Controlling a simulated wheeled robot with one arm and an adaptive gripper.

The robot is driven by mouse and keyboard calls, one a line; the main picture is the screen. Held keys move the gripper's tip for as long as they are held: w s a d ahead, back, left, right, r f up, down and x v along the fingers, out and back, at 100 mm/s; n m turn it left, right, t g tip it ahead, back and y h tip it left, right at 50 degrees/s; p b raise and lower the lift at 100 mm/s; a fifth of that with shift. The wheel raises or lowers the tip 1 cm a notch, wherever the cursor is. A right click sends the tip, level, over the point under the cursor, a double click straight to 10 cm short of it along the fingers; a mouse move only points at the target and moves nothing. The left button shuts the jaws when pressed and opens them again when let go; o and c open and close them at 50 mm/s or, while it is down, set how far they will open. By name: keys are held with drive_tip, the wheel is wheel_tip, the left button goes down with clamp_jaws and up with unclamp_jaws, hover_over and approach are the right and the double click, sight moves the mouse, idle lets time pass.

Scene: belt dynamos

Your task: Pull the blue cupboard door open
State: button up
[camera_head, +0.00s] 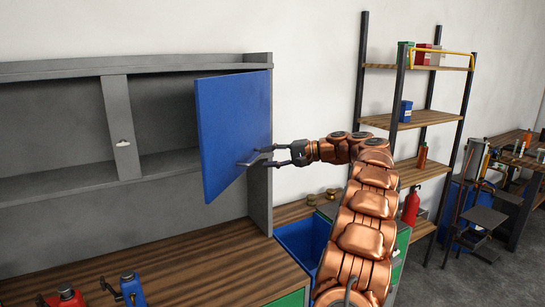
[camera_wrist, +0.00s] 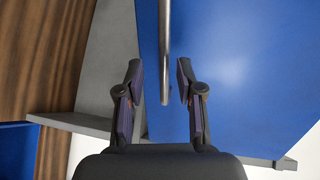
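The blue cupboard door (camera_head: 230,125) stands swung out from the grey cupboard (camera_head: 125,125), and the dark inside shows to its left. It fills much of the wrist view (camera_wrist: 235,85) too. A metal bar handle (camera_wrist: 164,50) runs along the door's face. My gripper (camera_head: 274,156) is at the door's outer face, beside the handle. In the wrist view, my gripper (camera_wrist: 158,72) is open, with the handle's end between the two fingers and a visible gap on each side. I cannot tell how deep the bar sits between them.
An open blue drawer (camera_head: 300,240) is under my arm. A shelf rack (camera_head: 412,122) stands to the right.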

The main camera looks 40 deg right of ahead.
drive_tip(key=v, duration=1.1)
drive_tip(key=shift+s, duration=0.3)
drive_tip(key=shift+d, duration=0.15)
